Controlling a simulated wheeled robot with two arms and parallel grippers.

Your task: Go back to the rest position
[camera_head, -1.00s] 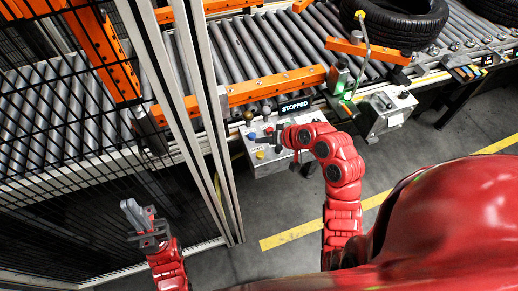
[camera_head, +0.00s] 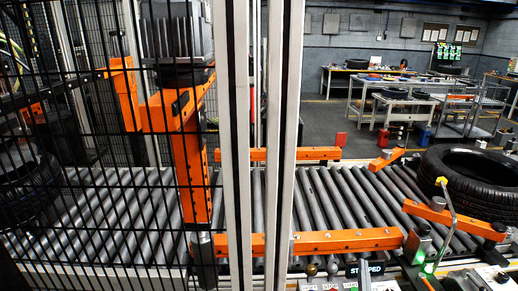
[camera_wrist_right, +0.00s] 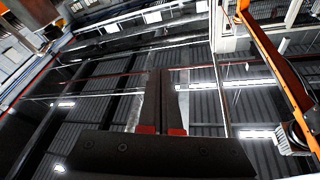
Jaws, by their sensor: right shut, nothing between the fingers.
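My right gripper shows best in the right wrist view (camera_wrist_right: 160,75). Its two dark fingers lie together, shut and empty, with red patches at their bases. In that view they point up toward a ceiling with strip lights. In the head view only a thin pale sliver, probably its fingertip (camera_head: 364,275), shows at the bottom edge, in front of the STOPPED display (camera_head: 377,269). My left gripper is out of view.
A roller conveyor (camera_head: 330,205) with orange guide bars (camera_head: 350,241) runs across, with a tyre (camera_head: 470,180) at right. A black mesh fence (camera_head: 90,150) and pale posts (camera_head: 238,130) stand at left and centre. Workbenches (camera_head: 380,90) stand behind.

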